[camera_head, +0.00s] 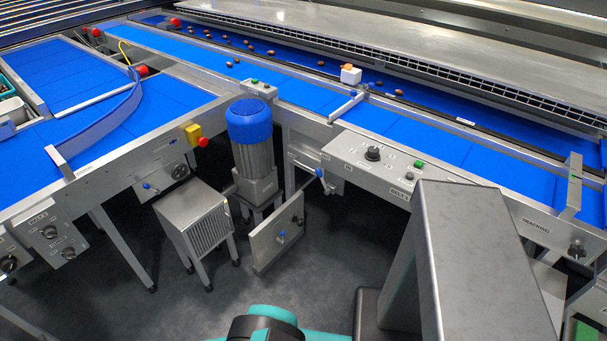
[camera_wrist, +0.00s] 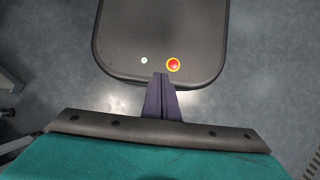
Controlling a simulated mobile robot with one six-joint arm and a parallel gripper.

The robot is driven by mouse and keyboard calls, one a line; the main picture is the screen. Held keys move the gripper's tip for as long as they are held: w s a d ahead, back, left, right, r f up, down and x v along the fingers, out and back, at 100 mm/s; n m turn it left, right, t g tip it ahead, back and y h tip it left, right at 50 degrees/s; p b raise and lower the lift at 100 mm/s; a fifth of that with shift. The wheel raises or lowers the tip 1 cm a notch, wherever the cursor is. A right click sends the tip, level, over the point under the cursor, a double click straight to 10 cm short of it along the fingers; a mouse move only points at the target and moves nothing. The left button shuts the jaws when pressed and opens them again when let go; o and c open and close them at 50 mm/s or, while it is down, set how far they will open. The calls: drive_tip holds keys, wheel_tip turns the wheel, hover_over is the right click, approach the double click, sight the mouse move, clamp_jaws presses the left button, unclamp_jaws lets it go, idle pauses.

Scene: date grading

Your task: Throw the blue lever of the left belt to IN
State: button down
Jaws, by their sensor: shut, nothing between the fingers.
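The left belt (camera_head: 124,128) is a blue belt in a steel frame on the left of the head view. A small blue-knobbed lever (camera_head: 147,186) sits on the steel side plate under that frame. Its IN mark is too small to read, so I cannot tell its position. Other blue-tipped handles show at the centre (camera_head: 319,172) and on a low steel panel (camera_head: 281,235). My gripper (camera_wrist: 160,76) is shut and empty in the wrist view, pointing down over the floor side, away from any lever. Its fingers do not show in the head view.
A blue-topped motor (camera_head: 249,121) and a ribbed steel box (camera_head: 197,222) stand between the belts. A yellow box with a red button (camera_head: 195,135) is on the left frame. A control panel (camera_head: 372,166) fronts the right belt. Grey floor (camera_head: 180,305) lies open in front.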

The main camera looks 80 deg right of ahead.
drive_tip(key=shift+a, duration=0.1)
drive_tip(key=w+d+f+h+b, duration=0.15)
drive_tip(key=w+d+b, duration=0.3)
drive_tip(key=d, duration=0.45)
drive_tip(key=w+d+f+h+b, duration=0.1)
drive_tip(key=w+d+h+b, duration=0.3)
drive_tip(key=d, duration=0.6)
drive_tip(key=w+d+r+m+g+h+b, duration=0.1)
drive_tip(key=d+r+b, duration=0.2)
drive_tip(key=d, duration=0.7)
drive_tip(key=w+d+r+h+b, duration=0.1)
drive_tip(key=w+d+r+b, duration=0.15)
drive_tip(key=d, duration=0.85)
drive_tip(key=s+d+r+m+g+h+b, duration=0.2)
drive_tip(key=s+d+r+b, duration=0.3)
drive_tip(key=d, duration=0.4)
drive_tip(key=s+d+r+m+g+h+b, duration=0.1)
drive_tip(key=s+d+r+g+b, duration=0.15)
drive_tip(key=d+r, duration=0.55)
drive_tip(key=s+d+r+m+g+b, duration=0.2)
drive_tip(key=s+d+r+g+b, duration=0.1)
drive_tip(key=r, duration=0.4)
drive_tip(key=s+d+r+m+g+b, duration=0.3)
drive_tip(key=s+d+r, duration=0.3)
drive_tip(key=s+r, duration=0.1)
drive_tip(key=shift+s+d+r+y, duration=0.15)
drive_tip(key=shift+s+d+y, duration=0.2)
drive_tip(key=shift+s, duration=0.2)
